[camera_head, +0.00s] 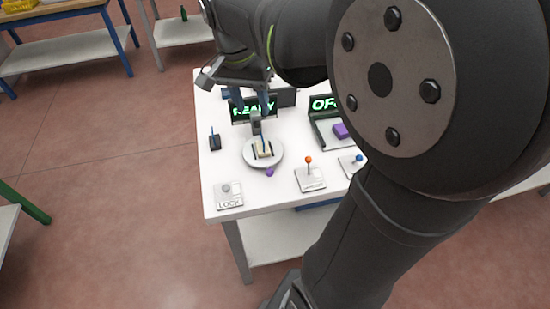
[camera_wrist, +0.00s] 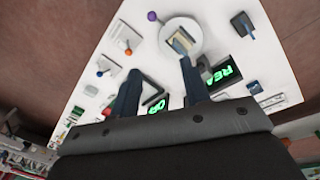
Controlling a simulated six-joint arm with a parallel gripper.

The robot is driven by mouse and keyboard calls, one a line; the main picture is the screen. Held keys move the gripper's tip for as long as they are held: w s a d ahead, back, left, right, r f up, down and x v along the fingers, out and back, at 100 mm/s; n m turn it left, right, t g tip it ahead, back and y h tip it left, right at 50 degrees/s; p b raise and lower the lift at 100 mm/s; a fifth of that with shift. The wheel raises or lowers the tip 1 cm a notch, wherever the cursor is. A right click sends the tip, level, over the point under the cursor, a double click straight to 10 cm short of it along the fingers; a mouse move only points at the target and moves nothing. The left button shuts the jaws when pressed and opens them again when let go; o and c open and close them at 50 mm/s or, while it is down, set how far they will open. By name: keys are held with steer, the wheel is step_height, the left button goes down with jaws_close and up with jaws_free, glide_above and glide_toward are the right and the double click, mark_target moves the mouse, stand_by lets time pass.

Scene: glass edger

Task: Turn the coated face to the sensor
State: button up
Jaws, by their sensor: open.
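A round white turntable (camera_head: 250,160) stands on the white table with a small purple knob (camera_head: 269,172) at its front edge. A small pale slotted holder (camera_head: 264,150) sits on it, with what looks like a thin upright piece; I cannot tell which face is coated. A dark post (camera_head: 256,126) stands just behind the turntable and may be the sensor. My gripper (camera_head: 248,98) is open and empty above the back of the table. In the wrist view my gripper (camera_wrist: 160,82) has its fingers apart, with the turntable (camera_wrist: 165,40) beyond them.
A green "READY" display (camera_head: 245,114) stands behind the turntable; an "OFF" display (camera_head: 322,103) is to its right. A purple block (camera_head: 341,131), an orange-knobbed lever (camera_head: 308,160), a blue-knobbed lever (camera_head: 358,158), a LOCK plate (camera_head: 228,203) and a dark switch box (camera_head: 215,142) surround it.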

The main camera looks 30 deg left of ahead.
mark_target(269, 170)
steer(key=d+f+n, duration=0.1)
steer(key=f, duration=0.6)
steer(key=d+f+n, duration=0.2)
steer(key=f, duration=0.4)
steer(key=d+f+n, duration=0.1)
steer(key=f, duration=0.6)
steer(key=shift+s+d+f, duration=0.15)
steer(key=shift+s+f, duration=0.1)
steer(key=shift+f, duration=0.05)
jaws_close()
